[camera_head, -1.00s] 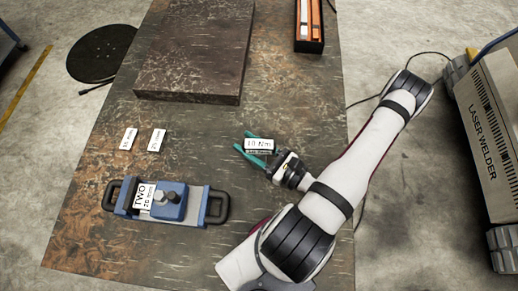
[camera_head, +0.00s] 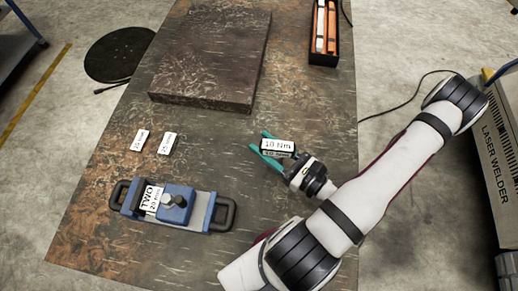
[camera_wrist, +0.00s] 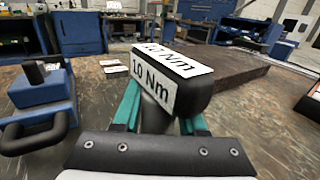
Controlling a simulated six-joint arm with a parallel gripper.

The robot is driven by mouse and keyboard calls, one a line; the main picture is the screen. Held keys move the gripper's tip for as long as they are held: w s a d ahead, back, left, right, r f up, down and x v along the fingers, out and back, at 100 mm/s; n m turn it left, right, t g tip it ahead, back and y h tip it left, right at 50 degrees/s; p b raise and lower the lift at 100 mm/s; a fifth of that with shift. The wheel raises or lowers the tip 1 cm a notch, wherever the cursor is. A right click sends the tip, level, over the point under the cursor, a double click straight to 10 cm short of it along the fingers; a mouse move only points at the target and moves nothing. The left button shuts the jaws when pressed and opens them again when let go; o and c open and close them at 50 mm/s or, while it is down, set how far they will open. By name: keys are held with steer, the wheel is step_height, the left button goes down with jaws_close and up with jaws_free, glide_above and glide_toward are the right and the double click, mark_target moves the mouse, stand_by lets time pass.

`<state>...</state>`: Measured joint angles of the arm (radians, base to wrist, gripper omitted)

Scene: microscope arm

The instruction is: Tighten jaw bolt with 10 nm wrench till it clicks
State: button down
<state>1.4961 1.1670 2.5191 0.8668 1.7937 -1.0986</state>
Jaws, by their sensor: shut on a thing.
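The 10 Nm wrench (camera_head: 278,146) is a black block with white "10 Nm" labels on its top and side. It also shows large in the wrist view (camera_wrist: 185,72), with a grey cylindrical part below it between the fingers. My gripper (camera_head: 271,150), with teal fingers, is shut on it; whether it touches the table is unclear. The blue vise (camera_head: 172,206), labelled "TWO 20 mm", lies to the left with black handles at both ends. The jaw bolt (camera_head: 179,200) seems to be the dark knob on top. The vise also shows at left in the wrist view (camera_wrist: 40,100).
Two small white label blocks (camera_head: 140,140) (camera_head: 167,143) lie behind the vise. A large dark slab (camera_head: 211,60) lies at the back of the table. A black box (camera_head: 323,45) with orange and white items stands at the back right. The table between wrench and vise is clear.

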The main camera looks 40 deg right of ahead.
steer(key=s+d+r, duration=0.6)
steer(key=s, duration=0.2)
steer(key=w+a+n+g+y, duration=0.2)
steer(key=y, duration=0.1)
steer(key=w+a+n+g+y, duration=0.2)
steer(key=w+a+n+y, duration=0.1)
steer(key=w+a+r+n+g+y, duration=0.1)
steer(key=w+a+n+g+y, duration=0.1)
steer(key=w+y, duration=0.1)
steer(key=shift+a+n+g+y, duration=0.3)
steer(key=shift+a+n+y, duration=0.1)
steer(key=shift+y, duration=0.1)
steer(key=a+r+n+g, duration=0.2)
steer(key=a+n+g, duration=0.5)
steer(key=a+g, duration=0.4)
steer(key=w+a+r+n+g, duration=0.1)
steer(key=a+r+n+g, duration=0.1)
steer(key=a+n+g, duration=0.6)
steer(key=a+g, duration=0.3)
steer(key=a, duration=0.4)
steer(key=shift+w+n+g+h, duration=0.25)
steer(key=shift+n+g+h, duration=0.05)
steer(key=shift+h, duration=0.1)
steer(key=shift+f, duration=0.15)
steer(key=shift+f, duration=2.5)
